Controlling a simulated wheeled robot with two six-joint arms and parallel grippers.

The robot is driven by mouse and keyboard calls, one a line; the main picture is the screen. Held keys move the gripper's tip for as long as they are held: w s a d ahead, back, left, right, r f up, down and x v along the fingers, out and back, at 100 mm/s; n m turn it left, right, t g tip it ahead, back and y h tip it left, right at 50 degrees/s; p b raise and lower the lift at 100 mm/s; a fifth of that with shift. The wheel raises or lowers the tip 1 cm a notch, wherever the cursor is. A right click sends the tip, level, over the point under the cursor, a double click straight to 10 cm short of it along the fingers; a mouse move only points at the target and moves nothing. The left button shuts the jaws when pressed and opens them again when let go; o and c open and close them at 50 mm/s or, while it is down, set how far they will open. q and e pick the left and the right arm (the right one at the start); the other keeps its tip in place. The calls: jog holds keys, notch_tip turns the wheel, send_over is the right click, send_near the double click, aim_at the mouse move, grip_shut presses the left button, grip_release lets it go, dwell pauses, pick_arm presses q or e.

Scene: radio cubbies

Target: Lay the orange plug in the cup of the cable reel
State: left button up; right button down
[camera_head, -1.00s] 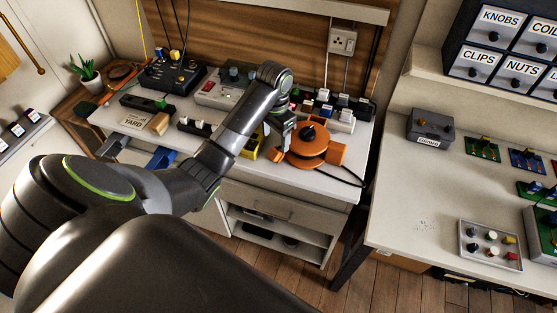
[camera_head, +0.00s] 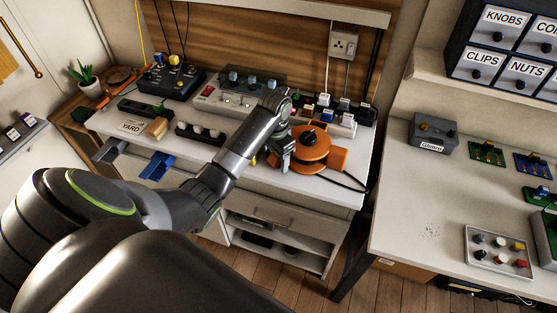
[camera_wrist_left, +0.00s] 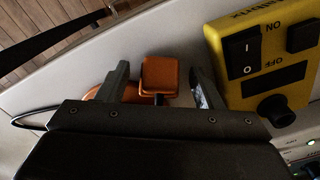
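The orange cable reel (camera_head: 318,155) with a black hub knob sits on the white bench. A black cable runs from its right side. My left gripper (camera_head: 284,165) points down beside the reel's left side. In the left wrist view, an orange block, which looks like the plug (camera_wrist_left: 160,73), with a dark stem lies between the fingers of my left gripper (camera_wrist_left: 158,85). Gaps show on both sides of it, so the fingers are open around it. Part of the reel (camera_wrist_left: 103,92) shows behind the left finger. I cannot make out the plug in the head view. My right gripper is out of view.
A yellow switch box (camera_wrist_left: 262,60) stands close to the right finger in the wrist view. Radio boxes and a power strip (camera_head: 200,133) crowd the bench behind my arm. A second bench (camera_head: 400,215) stands at the right, with bare room at its front.

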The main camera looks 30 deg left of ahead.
aim_at(274, 155)
pick_arm(q)
jog(key=c, duration=1)
jog(key=shift+r, duration=0.1)
jog(key=shift+s+a+r, duration=0.1)
jog(key=shift+r, duration=0.1)
notch_tip(274, 155, up, 6)
jog(key=shift+f+p, duration=0.25)
jog(key=shift+p, duration=0.65)
jog(key=shift+r+p, duration=0.8)
jog(key=shift+r, duration=0.05)
jog(key=s+a, duration=0.4)
jog(key=s, duration=0.1)
jog(key=s+a, duration=0.4)
jog(key=s, duration=0.1)
jog(key=s+a+b, duration=0.1)
jog(key=s+a, duration=0.3)
jog(key=s, duration=0.1)
jog(key=shift+s+f, duration=0.35)
jog(key=shift+f, duration=0.05)
